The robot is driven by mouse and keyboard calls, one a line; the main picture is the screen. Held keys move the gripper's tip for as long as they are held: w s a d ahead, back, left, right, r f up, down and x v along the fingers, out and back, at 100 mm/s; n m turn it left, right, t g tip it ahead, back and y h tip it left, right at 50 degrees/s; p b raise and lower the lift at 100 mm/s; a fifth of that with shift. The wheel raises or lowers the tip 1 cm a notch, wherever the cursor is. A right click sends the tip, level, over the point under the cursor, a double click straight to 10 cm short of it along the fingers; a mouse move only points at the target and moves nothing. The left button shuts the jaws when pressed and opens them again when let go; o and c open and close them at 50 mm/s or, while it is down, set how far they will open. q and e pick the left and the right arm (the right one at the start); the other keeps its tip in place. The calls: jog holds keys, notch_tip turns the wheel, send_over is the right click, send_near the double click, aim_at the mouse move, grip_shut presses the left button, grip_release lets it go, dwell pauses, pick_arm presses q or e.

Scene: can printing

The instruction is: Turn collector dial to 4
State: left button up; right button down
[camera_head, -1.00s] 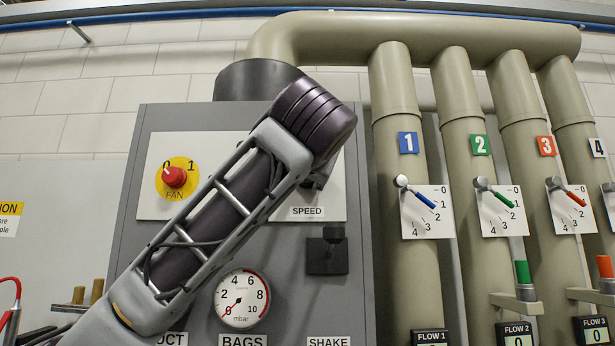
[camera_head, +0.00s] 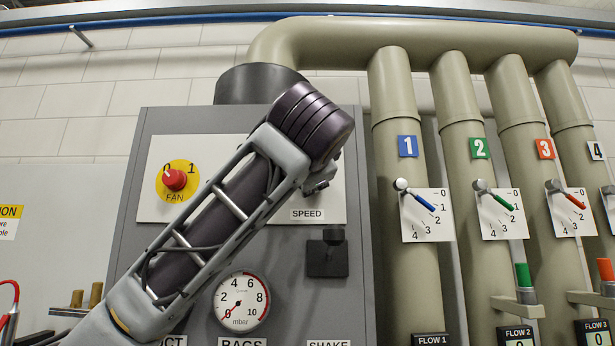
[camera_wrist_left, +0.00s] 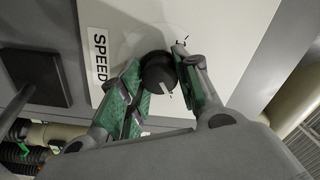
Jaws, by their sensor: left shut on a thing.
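The black round dial (camera_wrist_left: 157,72) with a pale pointer mark sits on a white panel beside the SPEED label (camera_wrist_left: 100,54) in the left wrist view. My left gripper (camera_wrist_left: 157,67) has its green-padded fingers on either side of the dial and is shut on it. In the head view my left arm hides the dial, and only a small part of the left gripper (camera_head: 322,184) shows above the SPEED label (camera_head: 307,214). The dial's numbers are too hidden to read. My right gripper is not in view.
A red FAN switch (camera_head: 174,180) and a pressure gauge (camera_head: 241,300) are on the grey cabinet (camera_head: 357,290). Beige pipes with numbered flow dials, such as the blue one (camera_head: 425,202), stand to the right.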

pick_arm(q)
jog(key=shift+r+m, duration=0.2)
jog(key=shift+m, duration=0.5)
jog(key=o, duration=0.8)
jog(key=shift+o, duration=1.2)
jog(key=shift+f, duration=0.15)
jog(key=s, duration=1.2)
jog(key=shift+f, duration=0.2)
